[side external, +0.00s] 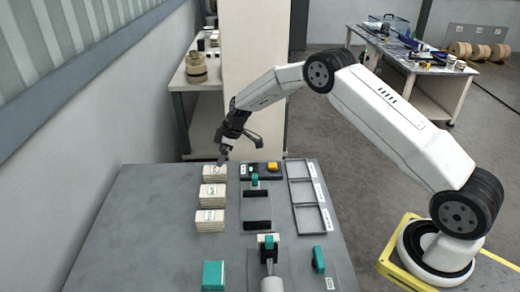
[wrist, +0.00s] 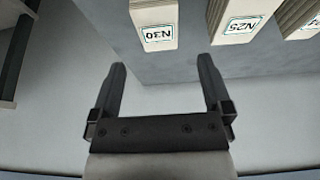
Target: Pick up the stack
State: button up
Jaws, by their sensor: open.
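Three cream stacks of cards or sheets with white labels stand in a row on the left of the grey table in the side external view: a far stack (side external: 214,173), a middle stack (side external: 213,196) and a near stack (side external: 209,220). My gripper (side external: 223,157) is at the far stack, just above or beside its top; contact cannot be told. In the wrist view my gripper (wrist: 162,62) is open with nothing between its fingers. A stack labelled like N30 (wrist: 153,22) lies just ahead of the fingertips, with a second stack (wrist: 242,22) and a third stack (wrist: 300,18) to the right.
The grey table (side external: 150,225) also carries a teal block (side external: 213,275), a black tray with a yellow piece (side external: 272,168), an empty grey compartment rack (side external: 308,200) and a central fixture (side external: 268,245). A shelf with a brown jug (side external: 196,68) stands behind. The table's left side is clear.

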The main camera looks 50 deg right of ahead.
aim_at(215, 169)
jog(key=shift+x, duration=1.3)
jog(key=shift+x, duration=2.6)
jog(key=shift+w+d, duration=0.1)
jog(key=c, duration=1.2)
jog(key=shift+r, duration=0.2)
